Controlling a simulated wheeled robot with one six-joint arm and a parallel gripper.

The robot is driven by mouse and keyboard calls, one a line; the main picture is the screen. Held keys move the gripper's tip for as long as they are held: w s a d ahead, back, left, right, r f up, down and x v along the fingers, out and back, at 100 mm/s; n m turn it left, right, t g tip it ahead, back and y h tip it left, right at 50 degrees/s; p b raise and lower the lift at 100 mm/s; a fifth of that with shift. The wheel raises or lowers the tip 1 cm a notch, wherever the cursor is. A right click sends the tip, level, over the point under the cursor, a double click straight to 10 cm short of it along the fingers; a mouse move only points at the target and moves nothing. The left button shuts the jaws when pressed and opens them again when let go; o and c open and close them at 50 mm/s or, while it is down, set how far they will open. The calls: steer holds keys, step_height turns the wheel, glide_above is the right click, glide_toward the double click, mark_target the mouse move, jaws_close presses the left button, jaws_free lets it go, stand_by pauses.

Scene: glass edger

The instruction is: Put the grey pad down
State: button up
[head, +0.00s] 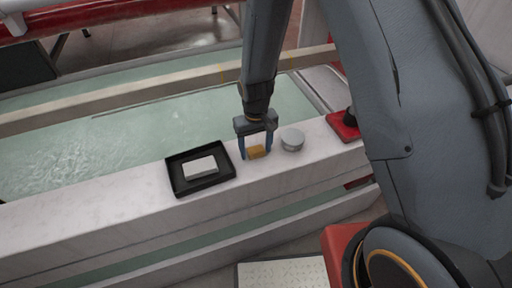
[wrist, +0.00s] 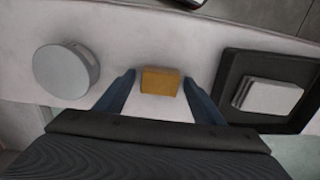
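The grey pad (head: 200,167) lies in a black tray (head: 218,179) on the white ledge. It also shows in the wrist view (wrist: 268,96), inside the tray at the right. My gripper (head: 258,155) is over the ledge to the right of the tray, pointing down. In the wrist view its two blue fingers (wrist: 160,85) are spread apart, with an orange-yellow block (wrist: 160,81) between and beyond them. I see gaps on both sides of the block, so the gripper is open and not touching the pad.
A round grey lidded tin (head: 292,139) stands on the ledge right of my gripper. A red-based object (head: 343,126) is farther right. Behind the ledge (head: 90,215) lies a greenish water basin (head: 120,135) with a beam across it.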

mark_target(256, 149)
steer(key=shift+r, duration=0.15)
step_height(256, 149, up, 12)
steer(key=b, duration=0.1)
steer(key=s+d+r+m, duration=0.1)
steer(key=s+d+r, duration=0.3)
steer(key=s+d, duration=0.3)
steer(key=s+d+r+m, duration=0.2)
steer(key=s+d+r, duration=0.2)
steer(key=s+d, duration=0.4)
steer(key=shift+r, duration=0.1)
